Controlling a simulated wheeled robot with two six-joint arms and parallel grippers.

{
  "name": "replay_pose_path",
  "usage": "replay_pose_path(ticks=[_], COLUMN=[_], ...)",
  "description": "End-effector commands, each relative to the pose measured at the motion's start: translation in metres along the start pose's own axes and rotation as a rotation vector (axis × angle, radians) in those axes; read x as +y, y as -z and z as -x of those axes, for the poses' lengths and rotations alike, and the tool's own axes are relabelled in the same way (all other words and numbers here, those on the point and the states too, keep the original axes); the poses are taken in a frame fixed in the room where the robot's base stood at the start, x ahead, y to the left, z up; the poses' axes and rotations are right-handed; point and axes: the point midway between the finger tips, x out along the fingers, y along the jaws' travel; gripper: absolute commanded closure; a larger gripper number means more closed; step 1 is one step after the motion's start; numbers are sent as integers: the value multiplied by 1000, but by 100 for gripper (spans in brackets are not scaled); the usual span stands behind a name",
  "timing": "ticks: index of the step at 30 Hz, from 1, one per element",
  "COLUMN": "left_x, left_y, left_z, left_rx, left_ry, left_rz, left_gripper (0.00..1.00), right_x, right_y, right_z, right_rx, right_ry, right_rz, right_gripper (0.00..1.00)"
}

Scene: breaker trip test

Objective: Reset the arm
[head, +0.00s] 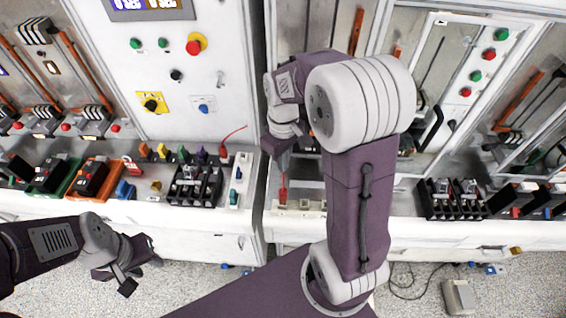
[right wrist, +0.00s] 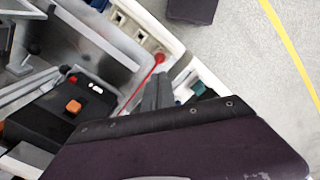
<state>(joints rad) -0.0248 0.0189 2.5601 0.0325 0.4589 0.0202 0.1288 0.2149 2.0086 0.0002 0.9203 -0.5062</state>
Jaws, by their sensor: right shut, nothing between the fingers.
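My right arm reaches up over the bench in the head view, and its gripper (head: 282,158) points down above the bench ledge. Its grey fingers are together and empty in the right wrist view (right wrist: 158,92). A red probe or lead (head: 283,192) is just below the fingertips; in the right wrist view its red round end (right wrist: 160,58) shows beside them, not between them. My left gripper (head: 142,270) hangs over the floor in front of the left cabinet, its dark fingers apart and nothing visible between them.
A pale socket strip (head: 300,207) lies below the right gripper. A black device with an orange button (right wrist: 72,106) is close to the right fingers. Black breaker blocks (head: 195,186) and orange-cased units (head: 93,178) line the ledge. A grey pedal-like box (head: 459,297) is on the floor.

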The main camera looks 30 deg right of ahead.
Motion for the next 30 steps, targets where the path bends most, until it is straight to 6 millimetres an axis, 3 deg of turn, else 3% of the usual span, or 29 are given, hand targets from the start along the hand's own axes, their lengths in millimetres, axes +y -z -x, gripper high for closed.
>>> replay_pose_path(ticks=[11,14,18,21,23,25,30], left_x=[0,-1,-2,-2,-2,-2,-2], left_y=[0,-3,-11,-13,-12,-11,-11], left_z=[-2,-35,-101,-118,-110,-105,-105], left_rx=[0,1,-1,-1,-1,0,1], left_ry=[0,0,0,0,0,0,0], left_rz=[0,0,0,0,0,0,0], left_gripper=[64,64,64,64,64,64,64], right_x=[0,-9,-54,-76,-81,-80,-77], right_y=[0,4,-32,-59,-70,-67,-60], right_z=[-3,-30,-116,-156,-161,-162,-160], right_rx=[0,14,-4,23,46,84,110], right_ry=[0,-7,10,7,4,-1,-2], right_rz=[2,31,37,-114,-234,-345,-405], right_gripper=[100,100,100,100,100,100,100])
